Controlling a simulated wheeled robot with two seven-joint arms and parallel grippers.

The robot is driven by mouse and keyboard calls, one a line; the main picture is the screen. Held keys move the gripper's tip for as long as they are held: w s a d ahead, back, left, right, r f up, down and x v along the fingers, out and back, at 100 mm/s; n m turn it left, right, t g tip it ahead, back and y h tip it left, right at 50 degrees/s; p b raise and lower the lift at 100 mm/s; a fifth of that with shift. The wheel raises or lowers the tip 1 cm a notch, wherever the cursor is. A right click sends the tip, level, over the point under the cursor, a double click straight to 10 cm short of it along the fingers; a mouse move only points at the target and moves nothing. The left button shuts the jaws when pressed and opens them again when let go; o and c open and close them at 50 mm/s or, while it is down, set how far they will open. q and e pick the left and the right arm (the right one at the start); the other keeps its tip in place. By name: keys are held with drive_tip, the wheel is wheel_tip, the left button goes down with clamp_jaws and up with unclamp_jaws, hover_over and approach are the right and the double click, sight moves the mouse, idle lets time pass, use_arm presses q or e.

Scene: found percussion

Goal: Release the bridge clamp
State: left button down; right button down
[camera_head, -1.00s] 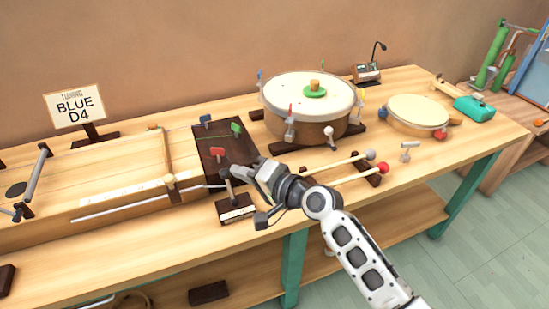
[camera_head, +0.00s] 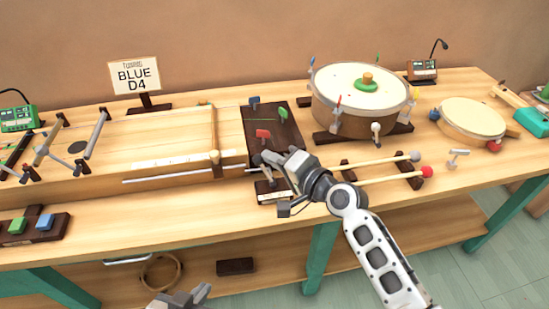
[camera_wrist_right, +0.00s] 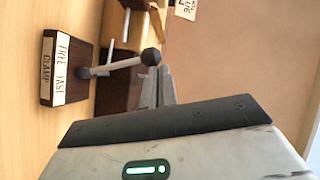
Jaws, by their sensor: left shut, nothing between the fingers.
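The bridge clamp has a dark block with a "FREE FAST CLAMP" label (camera_wrist_right: 60,70) and a lever (camera_wrist_right: 115,66) ending in a dark ball knob (camera_wrist_right: 150,57) in the right wrist view. The lever stands out from the block; which word it favours is unclear. In the head view the clamp block (camera_head: 272,193) is partly hidden by my right gripper (camera_head: 266,158), which hovers over it. The right fingertips (camera_wrist_right: 158,72) are right by the knob; I cannot tell whether they touch it. My left gripper (camera_head: 183,297) is shut and empty at the bottom edge, below the table.
A long wooden string box with a bridge (camera_head: 214,140) lies left of the clamp. A dark board (camera_head: 270,130) with coloured tabs stands behind it. A drum (camera_head: 358,105) and mallets (camera_head: 385,175) are to the right. The "BLUE D4" sign (camera_head: 135,76) stands at the back.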

drive_tip(key=shift+s+a, duration=0.15)
drive_tip(key=shift+a, duration=0.05)
drive_tip(key=s+d+r, duration=0.5)
drive_tip(key=s+d, duration=0.2)
drive_tip(key=d, duration=0.3)
drive_tip(key=shift+p, duration=0.35)
drive_tip(key=s+d+f+n+h, duration=0.2)
drive_tip(key=s+f+n+h, duration=0.2)
drive_tip(key=s+f, duration=0.4)
drive_tip(key=s+d+f+n+g+h, duration=0.1)
drive_tip(key=s+d+f+n+h, duration=0.2)
drive_tip(key=s+f, duration=0.5)
wheel_tip(320, 180, down, 3)
drive_tip(key=shift+d+f+n+h, duration=0.1)
drive_tip(key=shift+d+n+h, duration=0.2)
drive_tip(key=shift+n+h, duration=0.35)
